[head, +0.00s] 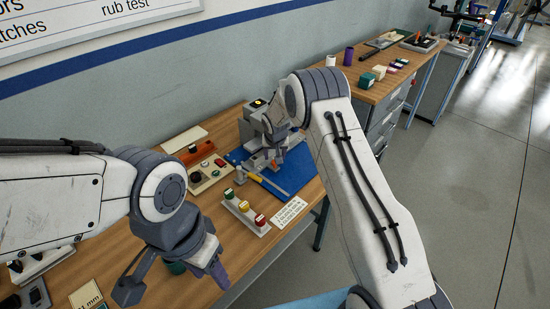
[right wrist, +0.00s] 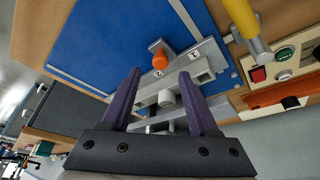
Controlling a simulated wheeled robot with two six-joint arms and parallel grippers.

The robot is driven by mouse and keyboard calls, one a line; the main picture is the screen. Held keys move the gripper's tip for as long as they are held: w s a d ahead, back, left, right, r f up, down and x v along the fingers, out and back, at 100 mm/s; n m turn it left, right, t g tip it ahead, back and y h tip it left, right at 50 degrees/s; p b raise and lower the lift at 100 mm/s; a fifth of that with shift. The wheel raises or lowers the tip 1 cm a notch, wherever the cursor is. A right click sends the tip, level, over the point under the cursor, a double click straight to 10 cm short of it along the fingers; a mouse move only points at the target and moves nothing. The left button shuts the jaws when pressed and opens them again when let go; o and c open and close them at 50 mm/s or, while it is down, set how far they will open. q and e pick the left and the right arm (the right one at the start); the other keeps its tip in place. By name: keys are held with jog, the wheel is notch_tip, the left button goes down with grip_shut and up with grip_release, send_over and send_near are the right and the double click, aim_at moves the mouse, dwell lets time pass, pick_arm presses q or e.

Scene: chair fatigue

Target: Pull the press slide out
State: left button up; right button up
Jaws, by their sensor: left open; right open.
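The press (head: 252,122) is a grey machine at the back of a blue mat, partly hidden by my right arm. In the right wrist view, a grey metal slide (right wrist: 200,62) bears labels 1 and 2. An orange knob (right wrist: 158,55) stands beside it, and a grey round peg (right wrist: 166,98) sits between my fingers. My right gripper (right wrist: 159,76) is open, with its purple fingers either side of the peg; I cannot tell whether they touch anything. My left gripper (head: 217,276) hangs over the near bench, away from the press; its jaws are open.
The blue mat (head: 292,172) has a yellow handle (head: 268,185) on it. A control box (head: 207,173) stands left of it, and a white rack (head: 246,214) with coloured caps stands in front. A second bench (head: 372,92) holds small items. The floor at right is clear.

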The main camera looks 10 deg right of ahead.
jog(key=shift+p+x, duration=0.4)
jog(key=shift+x, duration=1.9)
jog(key=shift+r, duration=0.1)
grip_shut()
